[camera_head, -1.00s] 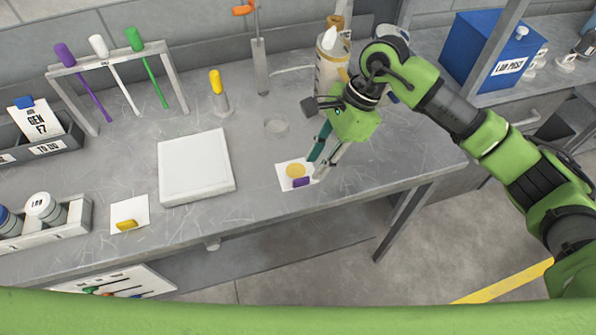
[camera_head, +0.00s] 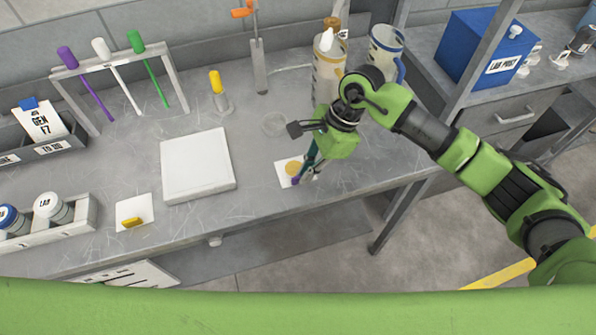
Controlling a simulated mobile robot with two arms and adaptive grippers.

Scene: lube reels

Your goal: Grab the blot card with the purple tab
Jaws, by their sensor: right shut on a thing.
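The blot card with the purple tab (camera_head: 284,168) is a white card with a tan round blot, lying at the front right of the grey bench. Its purple tab (camera_head: 295,181) shows only in part behind my fingers. My right gripper (camera_head: 301,177) points down at the card and is shut on the purple tab. The card looks still on or very close to the bench top. Another blot card with a yellow tab (camera_head: 134,213) lies at the front left. My left gripper is not in view.
A white square plate (camera_head: 198,166) lies mid-bench, left of the card. A rack (camera_head: 108,62) holds purple, white and green-handled tools. A tray of jars (camera_head: 50,219) is at the left. Bench between plate and card is clear.

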